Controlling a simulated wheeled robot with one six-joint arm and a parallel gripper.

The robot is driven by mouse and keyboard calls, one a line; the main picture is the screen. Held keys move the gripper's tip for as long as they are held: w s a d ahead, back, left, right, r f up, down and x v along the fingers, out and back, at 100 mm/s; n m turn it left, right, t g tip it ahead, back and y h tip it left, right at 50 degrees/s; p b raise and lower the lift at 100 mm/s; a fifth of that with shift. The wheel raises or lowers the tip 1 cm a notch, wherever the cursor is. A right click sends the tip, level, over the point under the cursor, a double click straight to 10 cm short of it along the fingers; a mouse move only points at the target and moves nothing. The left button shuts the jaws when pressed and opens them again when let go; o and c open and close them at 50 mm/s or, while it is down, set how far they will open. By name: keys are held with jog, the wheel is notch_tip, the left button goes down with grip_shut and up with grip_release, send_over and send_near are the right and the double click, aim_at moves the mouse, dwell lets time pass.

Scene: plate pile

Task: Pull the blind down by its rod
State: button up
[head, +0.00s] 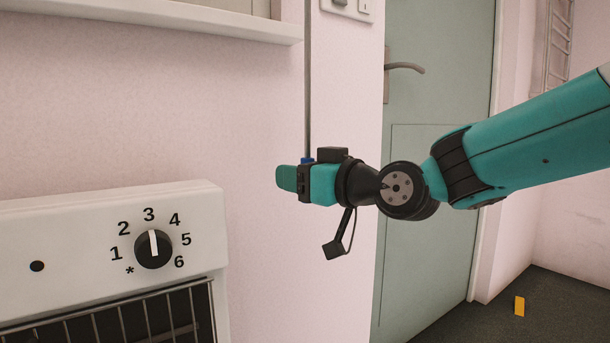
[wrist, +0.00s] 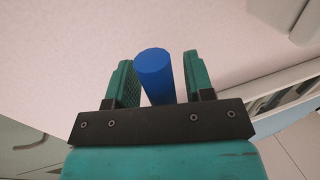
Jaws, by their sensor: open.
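The blind's rod (head: 308,90) is a thin grey bar that hangs straight down along the pink wall. Its lower end is a blue grip, of which a small part (head: 307,160) shows above my gripper in the head view. My gripper (head: 287,178) is at this lower end, its fingers pointing left. In the wrist view the blue grip (wrist: 154,68) stands between the two green fingers of my open gripper (wrist: 160,80). Gaps show on both sides of the grip. The blind itself is not clearly in view; the rod's top is out of frame.
A white heater (head: 215,230) with a numbered dial (head: 153,249) stands at the lower left. A white sill (head: 200,20) runs along the top left. A switch plate (head: 350,8) and a green door (head: 430,150) are behind my arm. A yellow piece (head: 519,306) lies on the dark floor.

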jog(key=p+v, duration=0.1)
jog(key=v, duration=1.6)
jog(key=shift+s, duration=0.2)
jog(key=shift+d, duration=0.1)
jog(key=s+d+f+m+g+h+p, duration=0.1)
jog(key=s+d+f+g+h+p, duration=0.15)
jog(key=s+g+h+p, duration=0.5)
jog(key=s+d+f+m+g+h+p, duration=0.1)
jog(key=s+f+m+g+h+p, duration=0.2)
jog(key=s, duration=0.7)
notch_tip(320, 180, up, 35)
jog(key=n+g+y+p, duration=0.1)
jog(key=p, duration=3.5)
jog(key=shift+a+r, duration=0.15)
jog(key=shift+a, duration=0.05)
